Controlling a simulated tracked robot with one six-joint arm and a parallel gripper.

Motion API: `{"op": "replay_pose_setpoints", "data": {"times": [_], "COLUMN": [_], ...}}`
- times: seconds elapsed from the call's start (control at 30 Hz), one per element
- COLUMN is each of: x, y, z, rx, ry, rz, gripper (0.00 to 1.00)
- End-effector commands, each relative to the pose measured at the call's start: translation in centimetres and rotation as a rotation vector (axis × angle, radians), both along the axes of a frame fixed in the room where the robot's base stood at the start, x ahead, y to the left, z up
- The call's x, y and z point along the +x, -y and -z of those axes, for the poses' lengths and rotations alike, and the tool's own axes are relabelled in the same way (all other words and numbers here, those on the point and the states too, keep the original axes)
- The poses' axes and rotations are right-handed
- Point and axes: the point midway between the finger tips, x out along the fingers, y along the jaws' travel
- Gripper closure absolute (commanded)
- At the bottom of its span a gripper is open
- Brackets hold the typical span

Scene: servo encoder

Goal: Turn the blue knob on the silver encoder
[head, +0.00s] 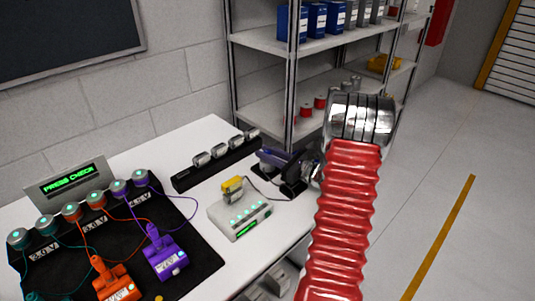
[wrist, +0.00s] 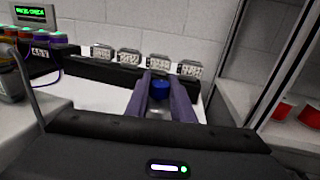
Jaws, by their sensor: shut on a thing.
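The blue knob (wrist: 160,89) shows between the two purple fingers of my gripper (wrist: 161,82) in the wrist view. The fingers are shut on its sides. The body of the silver encoder under the knob is mostly hidden, so I cannot make out its shape. In the head view my gripper (head: 272,158) is at the right part of the white table, near the end of a black rail. The knob cannot be made out there, behind the gripper and my red arm.
The black rail (head: 185,180) with several silver blocks stands along the table's back. A pale box (head: 240,220) with a yellow plug and cable sits in front of it. A black mat (head: 205,262) with orange and purple devices lies left. Shelves (head: 262,40) rise behind.

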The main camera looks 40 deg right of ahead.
Motion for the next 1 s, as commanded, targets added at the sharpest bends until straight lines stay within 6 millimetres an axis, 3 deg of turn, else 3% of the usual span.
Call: {"op": "replay_pose_setpoints", "data": {"times": [0.43, 1.0], "x": [0.01, 0.04], "y": [-0.13, -0.15], "z": [0.00, 0.02], "rx": [0.001, 0.000], "ry": [0.000, -0.002], "rz": [0.077, 0.389], "gripper": [1.00, 1.00]}}
